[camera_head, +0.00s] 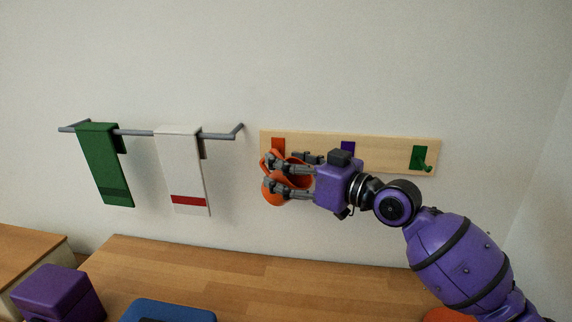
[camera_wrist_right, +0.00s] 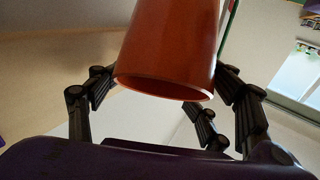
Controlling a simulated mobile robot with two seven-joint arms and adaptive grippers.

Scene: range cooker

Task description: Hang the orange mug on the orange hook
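The orange mug (camera_head: 274,190) is up at the wall rack, in front of the rack's left end. My right gripper (camera_head: 286,178) is around it, with fingers on the mug's sides. In the right wrist view the mug (camera_wrist_right: 172,50) fills the space between the fingers (camera_wrist_right: 165,100), its open rim toward the camera. The orange hook's plate (camera_head: 278,145) shows just above the mug; the hook's peg is hidden behind the mug and fingers. Whether the handle is on the hook cannot be seen. My left gripper is not in view.
The wooden rack board (camera_head: 390,155) also has a purple plate (camera_head: 348,148) and a green hook (camera_head: 422,160). A rail (camera_head: 135,132) with a green towel (camera_head: 105,165) and a white towel (camera_head: 182,165) is to the left. The wooden counter (camera_head: 250,285) below holds a blue object (camera_head: 168,311).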

